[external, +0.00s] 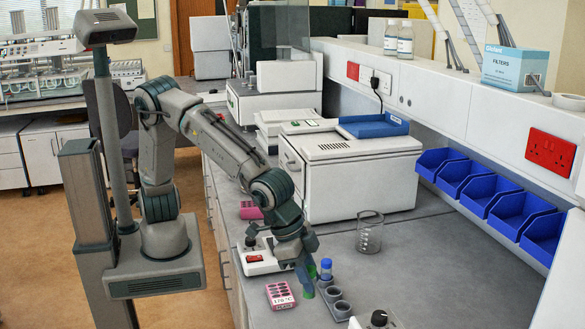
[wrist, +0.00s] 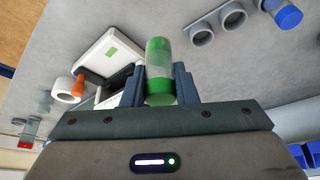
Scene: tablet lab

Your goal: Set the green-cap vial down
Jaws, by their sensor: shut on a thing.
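My gripper (wrist: 158,78) is shut on the green-cap vial (wrist: 159,57), a clear vial with green at both visible ends, held between the two fingers. In the external view my gripper (external: 306,268) is low over the bench, and the green of the vial (external: 309,291) shows just left of a grey holder (external: 333,295) with round wells. I cannot tell whether the vial's base touches the bench. A blue-cap vial (external: 326,267) stands at the holder's far end. In the wrist view the holder (wrist: 202,38) is apart from the held vial, with two open wells showing.
A pink block (external: 280,295) with wells sits left of my gripper. A white device with a red switch (external: 256,258) is behind it. A glass beaker (external: 369,235) stands further right. A black-knobbed device (external: 378,319) is at the front. Bare bench lies right of the holder.

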